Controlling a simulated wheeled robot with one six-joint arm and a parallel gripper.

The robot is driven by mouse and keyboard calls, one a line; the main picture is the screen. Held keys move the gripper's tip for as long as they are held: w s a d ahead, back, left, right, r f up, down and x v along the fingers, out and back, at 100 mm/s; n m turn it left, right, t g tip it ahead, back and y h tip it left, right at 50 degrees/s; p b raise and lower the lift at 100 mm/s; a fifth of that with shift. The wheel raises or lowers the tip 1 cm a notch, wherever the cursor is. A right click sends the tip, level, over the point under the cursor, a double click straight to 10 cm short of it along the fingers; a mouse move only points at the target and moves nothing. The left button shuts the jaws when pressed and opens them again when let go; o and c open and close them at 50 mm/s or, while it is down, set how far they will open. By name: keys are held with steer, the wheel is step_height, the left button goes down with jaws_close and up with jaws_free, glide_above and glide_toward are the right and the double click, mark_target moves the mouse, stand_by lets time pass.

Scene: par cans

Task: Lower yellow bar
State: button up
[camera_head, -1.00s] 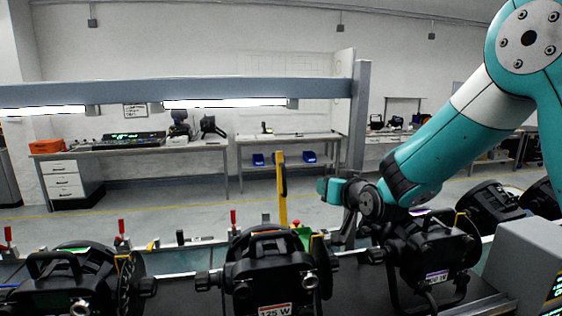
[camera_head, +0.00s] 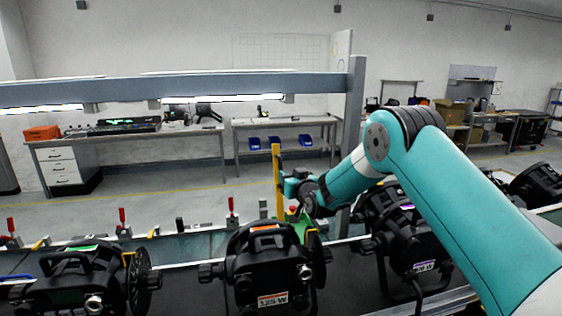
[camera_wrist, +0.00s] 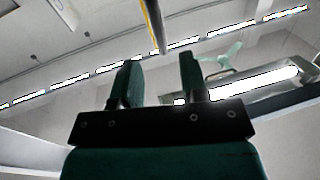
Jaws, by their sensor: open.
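The yellow bar (camera_head: 278,180) stands upright behind the middle par can in the head view. Its end also shows in the wrist view (camera_wrist: 154,27), above the gap between my fingertips. My gripper (camera_head: 292,187) is just right of the bar in the head view, at about mid-height. In the wrist view my gripper (camera_wrist: 158,64) is open, its two dark green fingers apart with nothing between them. Whether a finger touches the bar cannot be told. The bar's lower end is partly hidden by the middle par can (camera_head: 268,262).
Another par can (camera_head: 75,280) stands left and one (camera_head: 400,235) right, close to my arm. Small red-handled clamps (camera_head: 122,218) line the strip behind the cans. A grey overhead beam (camera_head: 220,87) with lamps crosses above. Open floor lies behind the strip.

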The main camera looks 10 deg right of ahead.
steer(key=shift+w+a+p, duration=0.2)
steer(key=shift+w+p, duration=0.25)
steer(key=shift+w, duration=0.7)
steer(key=shift+w+a+p, duration=0.25)
steer(key=shift+w+p, duration=0.2)
steer(key=shift+w, duration=0.7)
steer(key=shift+w+a+p, duration=0.2)
steer(key=shift+w+p, duration=0.25)
steer(key=shift+w, duration=0.7)
jaws_close()
